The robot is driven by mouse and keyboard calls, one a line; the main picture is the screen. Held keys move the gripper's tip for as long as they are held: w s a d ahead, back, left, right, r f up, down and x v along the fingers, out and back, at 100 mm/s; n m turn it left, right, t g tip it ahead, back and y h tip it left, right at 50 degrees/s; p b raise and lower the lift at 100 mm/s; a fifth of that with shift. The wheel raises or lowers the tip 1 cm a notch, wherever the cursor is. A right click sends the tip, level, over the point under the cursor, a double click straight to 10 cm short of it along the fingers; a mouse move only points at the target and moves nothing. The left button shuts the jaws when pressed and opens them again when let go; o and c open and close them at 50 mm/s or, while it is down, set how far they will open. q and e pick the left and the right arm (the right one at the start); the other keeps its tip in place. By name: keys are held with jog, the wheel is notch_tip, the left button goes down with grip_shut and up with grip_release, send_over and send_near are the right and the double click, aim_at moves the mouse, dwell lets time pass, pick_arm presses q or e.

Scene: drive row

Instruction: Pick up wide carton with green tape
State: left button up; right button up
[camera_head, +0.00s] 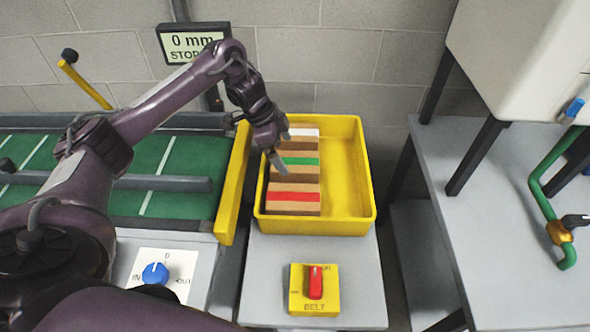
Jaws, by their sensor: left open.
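The carton with green tape (303,161) lies in a yellow tray (350,224), in the left part, between a carton with white tape (304,132) behind it and a carton with red tape (294,197) in front. My left gripper (277,160) is open above the left end of the green-taped carton and hides part of it. I cannot tell whether the fingers touch it. My right gripper is not in view.
The tray's right half is bare. A green conveyor (180,165) with yellow end rail (234,185) lies left. A red belt switch (315,282) sits in front. A grey table (500,230) with a white machine (520,60) stands right.

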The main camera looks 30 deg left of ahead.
aim_at(292, 160)
pick_arm(q)
jog(key=x, duration=0.2)
jog(key=b+x, duration=0.1)
jog(key=shift+w+a+f, duration=0.15)
jog(key=shift+w+a, duration=0.1)
jog(key=x, duration=0.5)
jog(key=shift+w, duration=0.2)
jog(key=shift+f, duration=0.3)
jog(key=shift+c, duration=0.3)
jog(key=c, duration=1.2)
jog(key=shift+c, duration=0.4)
jog(key=shift+w+r, duration=0.1)
